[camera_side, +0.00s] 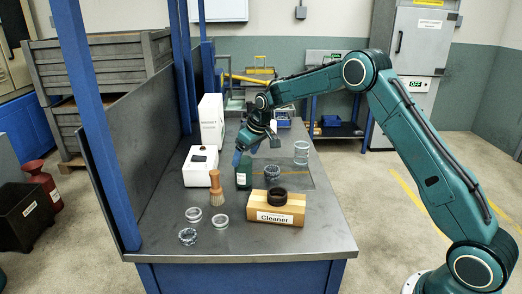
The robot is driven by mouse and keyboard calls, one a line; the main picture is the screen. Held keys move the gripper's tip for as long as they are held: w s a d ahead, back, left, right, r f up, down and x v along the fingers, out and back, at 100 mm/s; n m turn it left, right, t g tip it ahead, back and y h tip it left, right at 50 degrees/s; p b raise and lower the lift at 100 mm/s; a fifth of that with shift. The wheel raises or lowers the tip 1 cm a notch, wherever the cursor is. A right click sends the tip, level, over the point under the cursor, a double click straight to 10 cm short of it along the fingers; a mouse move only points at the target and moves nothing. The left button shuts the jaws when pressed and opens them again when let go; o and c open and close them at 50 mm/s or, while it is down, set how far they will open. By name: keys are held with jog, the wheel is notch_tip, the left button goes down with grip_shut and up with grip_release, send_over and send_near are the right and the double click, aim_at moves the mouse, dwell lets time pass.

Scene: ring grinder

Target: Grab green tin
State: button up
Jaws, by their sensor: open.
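The green tin (244,174) is a small dark green container with a pale label, standing upright on the grey workbench (270,244). My gripper (254,150) is open and points down just above the tin, slightly to its right in the picture. One blue fingertip is close to the top of the tin; I cannot tell whether they touch. Nothing shows between the fingers.
A wooden block labelled "Cleaner" (276,210) with a dark ring on top stands in front. A brush (216,188) and a white box (200,167) are left of the tin. Metal rings (272,173) stand right of it; several more lie front left (193,214).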

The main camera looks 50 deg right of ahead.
aim_at(243, 159)
jog(key=shift+a+x, duration=0.1)
jog(key=shift+x, duration=1.1)
jog(key=shift+a+x, duration=0.15)
jog(key=shift+x, duration=1.05)
jog(key=shift+w, duration=0.1)
jog(key=c, duration=1.2)
jog(key=shift+o, duration=0.2)
jog(key=shift+r, duration=0.15)
notch_tip(243, 159, up, 20)
